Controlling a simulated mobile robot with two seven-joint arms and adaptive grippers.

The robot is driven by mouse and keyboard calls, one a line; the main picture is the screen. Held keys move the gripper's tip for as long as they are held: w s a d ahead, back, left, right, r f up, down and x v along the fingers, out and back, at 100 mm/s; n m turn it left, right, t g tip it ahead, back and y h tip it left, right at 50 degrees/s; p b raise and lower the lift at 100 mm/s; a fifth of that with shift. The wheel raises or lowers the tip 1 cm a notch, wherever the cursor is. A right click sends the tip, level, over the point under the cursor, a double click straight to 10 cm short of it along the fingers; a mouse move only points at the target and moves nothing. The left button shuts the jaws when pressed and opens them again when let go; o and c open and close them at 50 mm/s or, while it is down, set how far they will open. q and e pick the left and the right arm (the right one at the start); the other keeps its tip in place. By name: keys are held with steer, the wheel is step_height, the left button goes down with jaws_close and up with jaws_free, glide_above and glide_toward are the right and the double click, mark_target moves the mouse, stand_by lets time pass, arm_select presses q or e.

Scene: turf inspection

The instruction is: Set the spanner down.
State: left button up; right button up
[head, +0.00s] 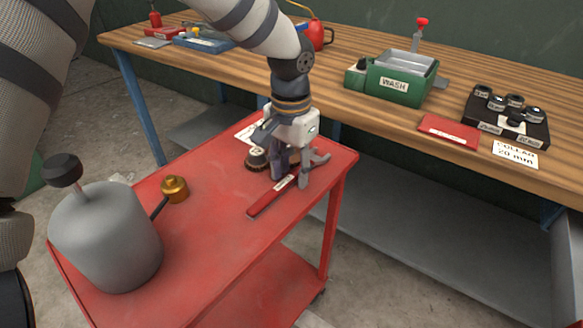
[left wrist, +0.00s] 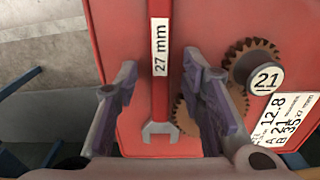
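The spanner has a red handle (head: 272,196) with a white "27 mm" label and a grey open jaw. In the head view it appears to lie on the red trolley top (head: 220,225), its handle pointing to the front left. The left wrist view shows the spanner (left wrist: 160,95) running between the fingers, with a gap on each side. My left gripper (head: 292,178) is open, pointing down around the jaw end and low over the trolley. In the head view its fingers partly hide the jaw. My right gripper is in neither view.
Brown gears (left wrist: 250,62), one tagged 21, and a printed card (left wrist: 288,115) lie right beside the spanner. A grey canister (head: 105,240) and a brass piece (head: 174,189) stand on the trolley's left. The wooden bench (head: 350,115) behind holds a green WASH box (head: 393,85). The trolley's front middle is clear.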

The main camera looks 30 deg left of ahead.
mark_target(291, 176)
arm_select(q)
step_height(291, 176, up, 12)
steer(key=shift+p, duration=0.4)
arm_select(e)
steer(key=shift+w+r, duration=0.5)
